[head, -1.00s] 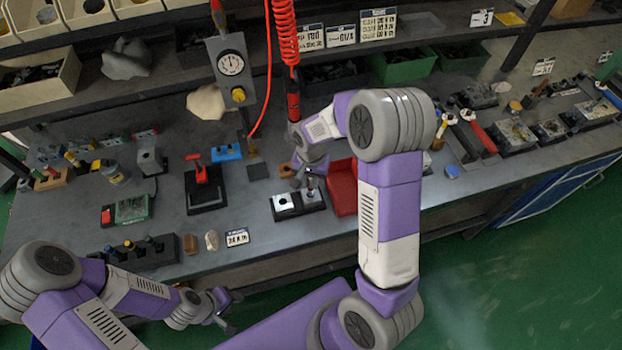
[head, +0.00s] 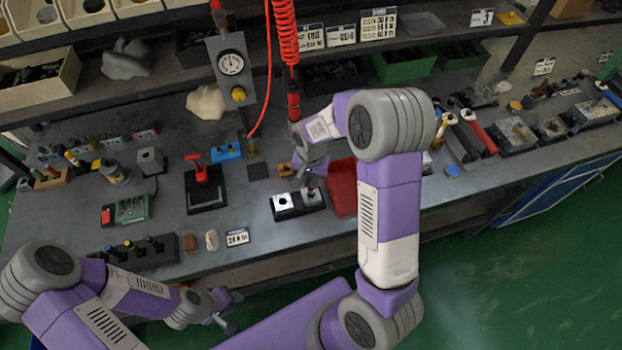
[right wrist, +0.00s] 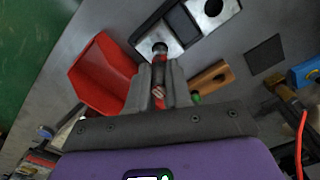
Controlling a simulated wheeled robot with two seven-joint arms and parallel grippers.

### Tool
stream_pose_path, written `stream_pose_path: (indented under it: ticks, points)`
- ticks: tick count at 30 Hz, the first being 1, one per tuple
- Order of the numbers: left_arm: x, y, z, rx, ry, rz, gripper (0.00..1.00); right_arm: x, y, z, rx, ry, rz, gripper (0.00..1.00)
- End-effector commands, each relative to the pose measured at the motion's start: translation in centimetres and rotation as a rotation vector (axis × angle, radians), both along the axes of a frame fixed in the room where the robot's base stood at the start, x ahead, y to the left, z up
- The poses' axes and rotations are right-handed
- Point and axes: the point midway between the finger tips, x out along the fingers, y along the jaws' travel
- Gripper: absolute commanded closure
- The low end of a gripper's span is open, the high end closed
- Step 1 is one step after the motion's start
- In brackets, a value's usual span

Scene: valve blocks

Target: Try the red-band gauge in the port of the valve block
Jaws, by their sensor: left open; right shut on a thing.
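The valve block (head: 284,203) is a dark block with bright metal plates on the bench. One plate shows an open dark round port; the block also shows in the right wrist view (right wrist: 184,24). My right gripper (head: 309,180) is above the block's right plate. In the right wrist view my right gripper (right wrist: 158,88) is shut on the red-band gauge (right wrist: 160,60), whose dark end points at the nearer plate. Whether that end is inside a port or just above it, I cannot tell. My left gripper (head: 229,312) is open and empty, in front of the bench.
A red tray (head: 343,180) stands close right of the block, and a wooden piece with a hole (right wrist: 212,79) lies nearby. A dark rack (head: 150,253) with several coloured knobs stands at the front left. A red coiled hose (head: 285,40) hangs behind.

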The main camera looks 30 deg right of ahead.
Motion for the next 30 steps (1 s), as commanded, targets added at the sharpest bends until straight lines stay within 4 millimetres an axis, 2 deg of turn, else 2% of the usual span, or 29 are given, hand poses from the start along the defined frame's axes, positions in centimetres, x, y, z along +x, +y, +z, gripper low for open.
stream_pose_path:
  ticks: [30]
  points:
    - [0.00,0.00,-0.66,0.000,0.000,0.000,0.57,0.01,-0.01,-0.85,0.000,0.000,0.000,1.00]
